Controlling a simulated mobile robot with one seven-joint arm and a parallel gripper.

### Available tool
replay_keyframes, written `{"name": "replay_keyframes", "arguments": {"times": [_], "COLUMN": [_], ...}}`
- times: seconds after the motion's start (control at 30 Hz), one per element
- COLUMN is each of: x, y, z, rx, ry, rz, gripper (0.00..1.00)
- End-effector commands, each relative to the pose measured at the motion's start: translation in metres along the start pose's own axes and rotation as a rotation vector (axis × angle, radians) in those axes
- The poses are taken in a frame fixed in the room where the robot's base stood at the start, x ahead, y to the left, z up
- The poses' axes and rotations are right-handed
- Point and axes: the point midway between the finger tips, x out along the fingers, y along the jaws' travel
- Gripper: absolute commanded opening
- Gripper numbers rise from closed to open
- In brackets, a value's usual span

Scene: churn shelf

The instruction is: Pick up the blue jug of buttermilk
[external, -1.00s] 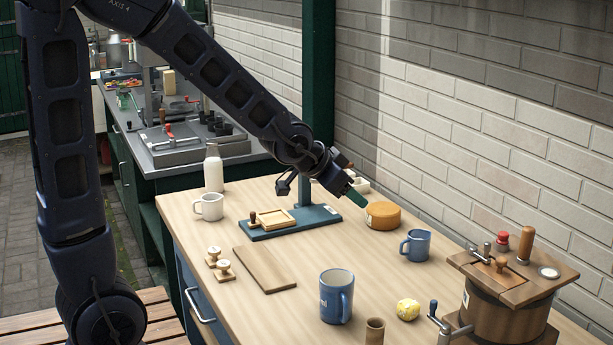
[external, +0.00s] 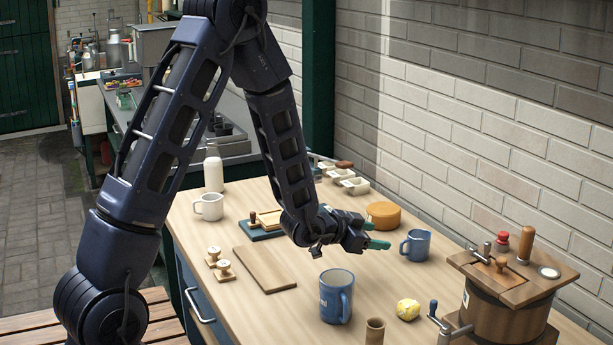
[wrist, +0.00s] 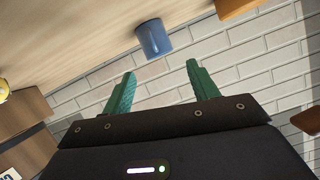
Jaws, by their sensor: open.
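A small blue jug (external: 416,246) with a side handle stands upright on the table at the right, near the wall. It also shows in the wrist view (wrist: 154,38), ahead of the fingertips and between their lines. My gripper (external: 376,236) is open and empty, with green fingers pointing right toward this jug and a gap left between them. The fingers also show in the wrist view (wrist: 161,72). A larger blue mug (external: 335,298) with pale lettering stands nearer the camera. The contents of both blue vessels are hidden.
An orange cheese wheel (external: 384,214) sits behind the jug. A wooden churn (external: 500,305), a yellow lump (external: 408,310) and a brown cup (external: 375,331) are at the front right. A wooden board (external: 265,269) lies left of my gripper. The brick wall (external: 470,150) borders the table.

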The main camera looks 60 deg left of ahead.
Motion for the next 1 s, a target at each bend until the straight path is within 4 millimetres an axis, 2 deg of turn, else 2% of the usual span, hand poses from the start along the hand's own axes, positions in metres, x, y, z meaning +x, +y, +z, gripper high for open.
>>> {"name": "replay_keyframes", "arguments": {"times": [0.17, 0.43, 0.73, 1.0], "x": [0.011, 0.048, 0.068, 0.103], "y": [0.000, 0.001, 0.002, 0.006], "z": [0.004, 0.004, 0.003, 0.001], "rx": [-0.001, -0.001, -0.001, -0.001], "ry": [0.012, 0.011, 0.011, 0.010], "rz": [0.002, 0.002, 0.002, 0.001], "gripper": [0.59, 0.59, 0.59, 0.59]}}
